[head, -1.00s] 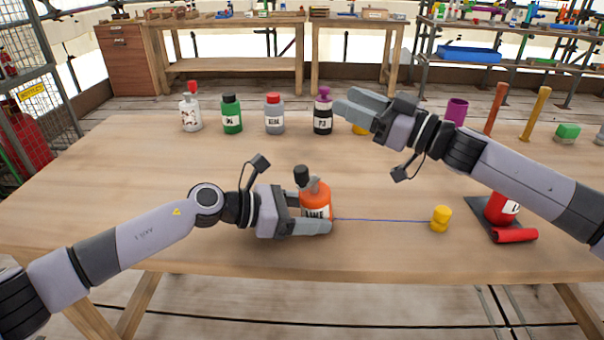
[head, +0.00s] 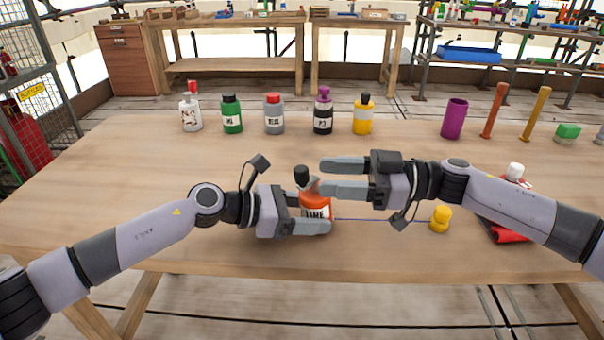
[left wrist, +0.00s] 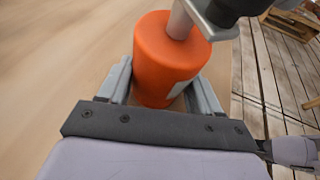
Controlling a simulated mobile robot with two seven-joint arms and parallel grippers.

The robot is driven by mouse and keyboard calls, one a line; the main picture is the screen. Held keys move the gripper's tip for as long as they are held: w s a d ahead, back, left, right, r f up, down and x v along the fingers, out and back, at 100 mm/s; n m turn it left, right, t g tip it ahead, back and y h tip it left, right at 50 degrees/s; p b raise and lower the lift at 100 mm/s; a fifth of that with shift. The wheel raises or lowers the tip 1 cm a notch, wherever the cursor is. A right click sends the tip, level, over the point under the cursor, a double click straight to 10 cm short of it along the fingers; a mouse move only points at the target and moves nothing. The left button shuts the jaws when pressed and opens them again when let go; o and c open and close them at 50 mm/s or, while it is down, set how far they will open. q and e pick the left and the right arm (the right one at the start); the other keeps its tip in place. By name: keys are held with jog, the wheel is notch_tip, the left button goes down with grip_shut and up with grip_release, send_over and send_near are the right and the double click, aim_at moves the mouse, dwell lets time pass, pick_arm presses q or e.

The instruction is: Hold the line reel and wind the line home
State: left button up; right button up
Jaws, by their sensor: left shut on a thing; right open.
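The orange line reel (head: 316,207) with a white label stands upright on the table. It fills the middle of the left wrist view (left wrist: 165,60). Its grey crank on top carries a black knob (head: 302,175). My left gripper (head: 312,214) is shut around the reel's body.
A row of bottles, including a green one (head: 231,114) and a yellow one (head: 363,115), stands at the back. A purple cup (head: 454,119) and two upright rods stand back right. A red item (head: 509,235) lies partly hidden under my right arm. The table's left side is clear.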

aim_at(302, 184)
jog(key=a, duration=0.5)
jog(key=shift+a, duration=0.35)
grip_shut()
